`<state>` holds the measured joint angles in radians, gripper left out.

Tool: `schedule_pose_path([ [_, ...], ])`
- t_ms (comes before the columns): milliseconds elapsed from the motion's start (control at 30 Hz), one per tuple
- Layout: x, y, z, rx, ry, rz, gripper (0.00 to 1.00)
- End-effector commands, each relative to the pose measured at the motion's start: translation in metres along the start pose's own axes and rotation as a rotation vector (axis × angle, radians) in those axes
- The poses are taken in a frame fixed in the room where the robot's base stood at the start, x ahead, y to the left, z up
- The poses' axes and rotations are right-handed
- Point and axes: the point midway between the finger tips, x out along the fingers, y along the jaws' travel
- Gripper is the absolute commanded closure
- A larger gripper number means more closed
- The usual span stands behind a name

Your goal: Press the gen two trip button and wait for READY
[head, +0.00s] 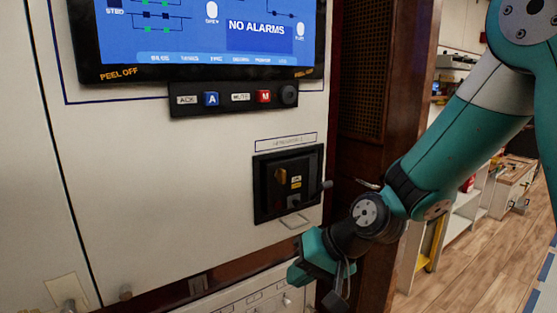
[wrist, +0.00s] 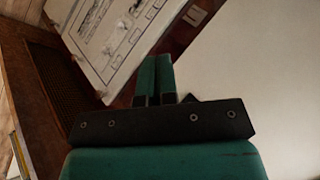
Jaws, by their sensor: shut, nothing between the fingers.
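A dark square breaker unit (head: 288,184) sits in the panel in the head view, with a copper-coloured handle, small light and yellow markings and a lever on its right. The label plate (head: 286,142) above it is too small to read surely. I cannot make out a button marked gen two trip, or a READY sign. My gripper (head: 298,274) is low in front of the panel, below the breaker unit and apart from it. In the wrist view my gripper (wrist: 157,62) has its two teal fingers together, holding nothing. A white lower panel (wrist: 112,32) with printed diagrams lies beyond the fingertips.
A screen (head: 205,35) reads NO ALARMS. Below it is a strip (head: 234,98) with ACK, A, MUTE and M buttons and a round knob. A wooden post with a grille (head: 362,85) stands right of the panel. Open floor (head: 455,255) and shelves lie farther right.

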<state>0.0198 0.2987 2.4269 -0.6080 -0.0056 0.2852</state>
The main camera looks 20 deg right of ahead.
Motion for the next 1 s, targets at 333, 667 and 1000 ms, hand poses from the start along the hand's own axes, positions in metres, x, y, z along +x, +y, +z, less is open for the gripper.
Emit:
schedule_pose_path([
  [333,-0.04,0.005,-0.081,0.349,0.22,-0.058,1.0],
  [667,-0.038,0.012,-0.087,0.383,0.247,-0.065,1.0],
  [1000,-0.032,0.007,-0.098,0.379,0.246,-0.065,1.0],
])
